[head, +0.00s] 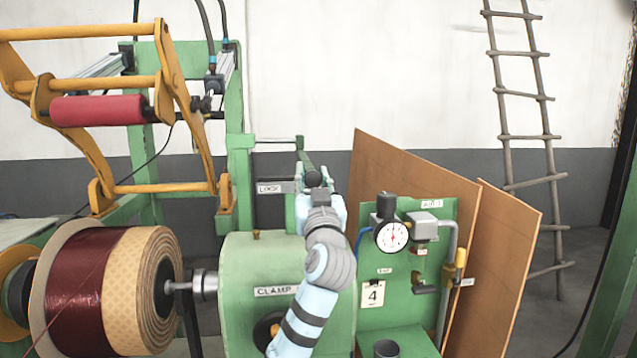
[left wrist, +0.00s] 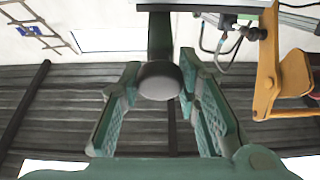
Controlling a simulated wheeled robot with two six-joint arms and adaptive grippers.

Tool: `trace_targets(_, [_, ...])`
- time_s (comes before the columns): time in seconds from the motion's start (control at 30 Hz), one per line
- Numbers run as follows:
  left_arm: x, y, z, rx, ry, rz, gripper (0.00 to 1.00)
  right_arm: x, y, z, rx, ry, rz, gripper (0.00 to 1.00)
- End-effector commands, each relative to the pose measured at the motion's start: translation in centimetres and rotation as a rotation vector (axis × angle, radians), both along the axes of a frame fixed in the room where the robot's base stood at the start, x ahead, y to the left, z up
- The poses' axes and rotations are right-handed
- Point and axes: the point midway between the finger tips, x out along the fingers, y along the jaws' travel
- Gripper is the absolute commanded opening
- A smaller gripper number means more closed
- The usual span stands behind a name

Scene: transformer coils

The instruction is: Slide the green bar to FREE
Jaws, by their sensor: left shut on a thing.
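The green bar (head: 306,158) is on the green frame above the clamp housing, with a dark round knob (head: 314,179) at its near end. A plate reading LOCK (head: 270,187) is just left of the knob. I see no FREE plate; my gripper and arm cover the area right of and below the knob. My left gripper (head: 318,192) is at the knob, shut on the bar's end. In the left wrist view, the knob (left wrist: 159,80) sits between the two green-padded fingers, with the bar (left wrist: 160,35) behind it. My right gripper is not in view.
The green housing marked CLAMP (head: 240,262) is left of my forearm. A wound coil (head: 85,285) is at the lower left. A gauge panel (head: 430,260) stands close on the right, with brown boards (head: 410,165) behind it. A yellow frame with a red roller (head: 98,110) is upper left.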

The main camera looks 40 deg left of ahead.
Motion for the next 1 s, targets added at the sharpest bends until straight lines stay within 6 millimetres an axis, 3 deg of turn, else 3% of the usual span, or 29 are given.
trace_targets(0.03, [0.1,-0.1,0.0,0.000,0.001,-0.002,0.00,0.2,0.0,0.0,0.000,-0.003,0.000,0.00])
trace_targets(0.07, [0.1,-0.1,0.0,0.000,0.002,-0.003,0.31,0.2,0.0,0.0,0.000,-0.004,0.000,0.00])
trace_targets(0.2, [0.2,-0.2,0.0,0.000,0.002,-0.004,0.50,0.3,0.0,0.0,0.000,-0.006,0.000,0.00])
trace_targets(0.57, [-0.2,-0.8,-0.4,0.001,0.002,-0.006,0.50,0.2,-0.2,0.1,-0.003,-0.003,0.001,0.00])
trace_targets(1.0, [-6.2,-8.3,-4.3,-0.004,0.001,-0.007,0.50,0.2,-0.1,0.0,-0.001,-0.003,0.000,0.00])
